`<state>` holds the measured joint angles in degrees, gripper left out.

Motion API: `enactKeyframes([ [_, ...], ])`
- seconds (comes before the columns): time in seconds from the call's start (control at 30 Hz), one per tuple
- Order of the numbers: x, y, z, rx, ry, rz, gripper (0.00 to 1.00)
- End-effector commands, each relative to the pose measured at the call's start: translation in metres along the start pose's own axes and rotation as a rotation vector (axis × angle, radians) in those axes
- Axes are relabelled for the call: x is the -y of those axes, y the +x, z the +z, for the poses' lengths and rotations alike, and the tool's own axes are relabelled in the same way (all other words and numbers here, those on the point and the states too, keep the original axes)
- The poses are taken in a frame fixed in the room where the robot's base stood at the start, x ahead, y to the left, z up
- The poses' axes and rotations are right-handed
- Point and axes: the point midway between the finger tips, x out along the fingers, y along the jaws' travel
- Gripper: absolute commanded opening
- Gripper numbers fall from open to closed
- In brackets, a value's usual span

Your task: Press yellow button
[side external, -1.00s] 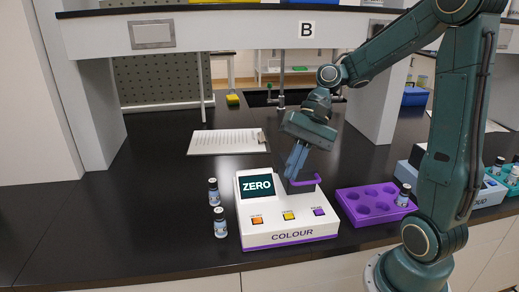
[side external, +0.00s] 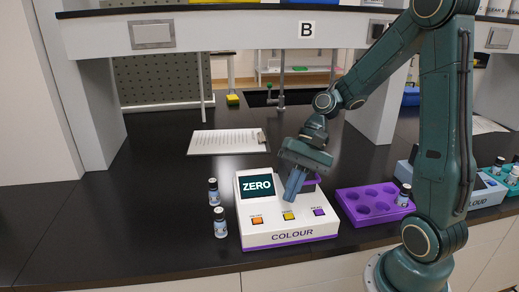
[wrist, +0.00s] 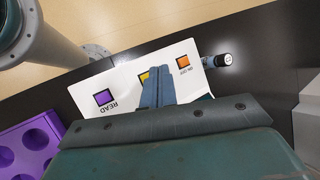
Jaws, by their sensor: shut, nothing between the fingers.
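The yellow button (side external: 289,216) is the middle of three on the front of the white COLOUR instrument (side external: 262,222), whose screen reads ZERO. An orange button (side external: 257,220) is to its left and a purple button (side external: 319,211) to its right. My gripper (side external: 288,200) is shut and empty, pointing down with its fingertips just behind the yellow button. In the wrist view the fingers partly cover the yellow button (wrist: 144,75). I cannot tell whether the tips touch the panel.
Two small vials (side external: 214,192) stand left of the instrument. A purple rack (side external: 375,207) with a vial is to its right. A clipboard (side external: 228,142) lies behind. Clear black bench is at the left.

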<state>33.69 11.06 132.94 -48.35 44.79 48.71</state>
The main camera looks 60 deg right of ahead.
Motion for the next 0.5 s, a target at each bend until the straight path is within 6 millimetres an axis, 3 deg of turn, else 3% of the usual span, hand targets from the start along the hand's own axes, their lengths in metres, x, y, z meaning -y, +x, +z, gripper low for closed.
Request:
enactKeyframes([
  [0.2, -0.008, 0.015, -0.008, 0.002, 0.002, 0.0, 0.0],
  [0.5, -0.012, 0.022, -0.012, -0.001, 0.0, 0.0, 0.0],
])
